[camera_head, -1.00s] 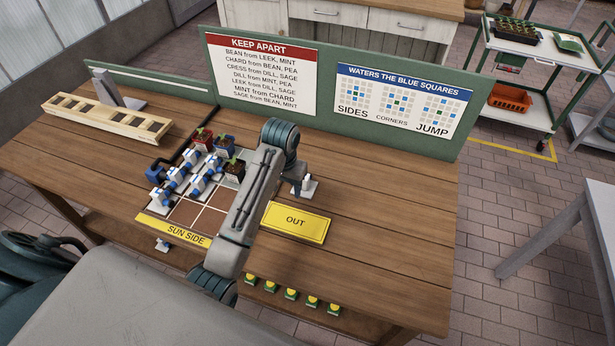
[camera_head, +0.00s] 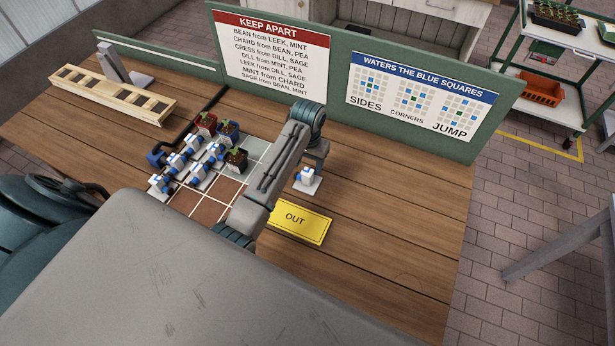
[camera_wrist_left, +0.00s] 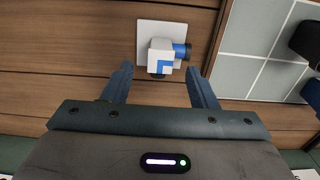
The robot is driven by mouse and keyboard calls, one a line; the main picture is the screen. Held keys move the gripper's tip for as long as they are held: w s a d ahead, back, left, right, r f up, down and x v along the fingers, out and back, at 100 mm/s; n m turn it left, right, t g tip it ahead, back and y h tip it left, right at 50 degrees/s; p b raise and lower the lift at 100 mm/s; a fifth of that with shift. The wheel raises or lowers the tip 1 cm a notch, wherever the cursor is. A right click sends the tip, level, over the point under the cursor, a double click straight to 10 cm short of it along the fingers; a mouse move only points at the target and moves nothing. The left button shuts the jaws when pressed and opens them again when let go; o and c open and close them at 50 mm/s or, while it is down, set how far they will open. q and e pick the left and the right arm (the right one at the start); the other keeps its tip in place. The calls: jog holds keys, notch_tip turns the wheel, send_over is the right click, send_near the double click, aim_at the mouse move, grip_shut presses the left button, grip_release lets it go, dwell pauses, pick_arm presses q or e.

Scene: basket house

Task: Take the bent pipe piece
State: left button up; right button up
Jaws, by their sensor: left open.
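The bent pipe piece is a white block with a blue L-shaped mark and a blue pipe end on a square white base. It stands on the wooden table beyond the yellow OUT plate in the head view (camera_head: 307,176). It also shows in the left wrist view (camera_wrist_left: 160,58), with a blue end facing right and a dark end toward me. My left gripper (camera_wrist_left: 158,76) is open, its fingers on either side of the near part of the block with gaps visible. In the head view the gripper (camera_head: 313,160) is partly hidden behind its arm. My right gripper is not in view.
The tiled grid (camera_head: 208,207) left of the arm holds several similar white-and-blue pieces and potted plants (camera_head: 236,160). The OUT plate (camera_head: 300,222) lies nearer. A green board with signs (camera_head: 270,60) stands behind. A wooden rack (camera_head: 112,95) lies far left. The table's right side is clear.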

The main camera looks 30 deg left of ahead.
aim_at(308, 171)
pick_arm(q)
notch_tip(308, 171, down, 3)
jog(key=shift+w+f+p, duration=0.15)
jog(key=shift+p, duration=0.8)
jog(key=shift+f, duration=0.75)
jog(key=shift+c, duration=0.2)
jog(key=c, duration=1)
